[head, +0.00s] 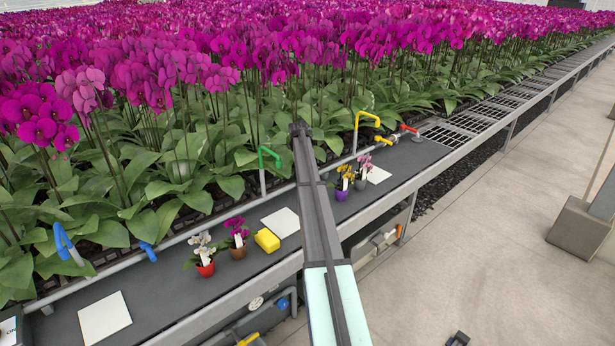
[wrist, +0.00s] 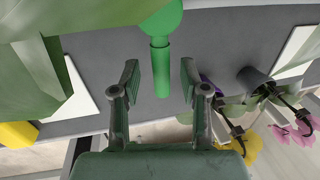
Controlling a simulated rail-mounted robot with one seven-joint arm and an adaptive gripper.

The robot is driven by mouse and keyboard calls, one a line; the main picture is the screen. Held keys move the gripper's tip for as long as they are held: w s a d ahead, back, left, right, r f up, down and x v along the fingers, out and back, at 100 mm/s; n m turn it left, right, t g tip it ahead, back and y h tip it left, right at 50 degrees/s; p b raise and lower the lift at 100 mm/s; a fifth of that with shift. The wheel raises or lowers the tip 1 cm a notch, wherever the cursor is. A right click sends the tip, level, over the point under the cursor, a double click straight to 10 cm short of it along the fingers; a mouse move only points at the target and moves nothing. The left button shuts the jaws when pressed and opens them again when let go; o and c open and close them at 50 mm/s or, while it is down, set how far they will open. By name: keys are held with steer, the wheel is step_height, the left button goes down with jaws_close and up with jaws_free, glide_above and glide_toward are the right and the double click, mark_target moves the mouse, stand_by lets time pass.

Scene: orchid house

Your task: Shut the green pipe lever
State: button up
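The green pipe (head: 264,172) rises from the bench's back edge and bends over at the top in the head view, just left of my arm. Its lever is hidden there behind my arm. In the wrist view the green lever (wrist: 160,66) hangs from a round green hub (wrist: 163,20), its grip pointing down the picture. My gripper (wrist: 159,82) is open, with one finger on each side of the lever's grip. A gap shows on both sides, and neither finger visibly touches it. My gripper's fingers cannot be made out in the head view.
Blue (head: 64,244) and yellow (head: 366,116) pipes stand along the same bench (head: 180,290). Potted orchids (head: 205,268), white cards (head: 103,317) and a yellow block (head: 267,240) lie on it. In the wrist view, leaves (wrist: 90,15) crowd the upper left and small pots (wrist: 252,78) stand right.

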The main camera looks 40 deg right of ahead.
step_height(320, 180, up, 12)
steer(key=a, duration=0.2)
steer(key=shift+a, duration=0.15)
steer(key=shift+f, duration=0.1)
stand_by(0.4)
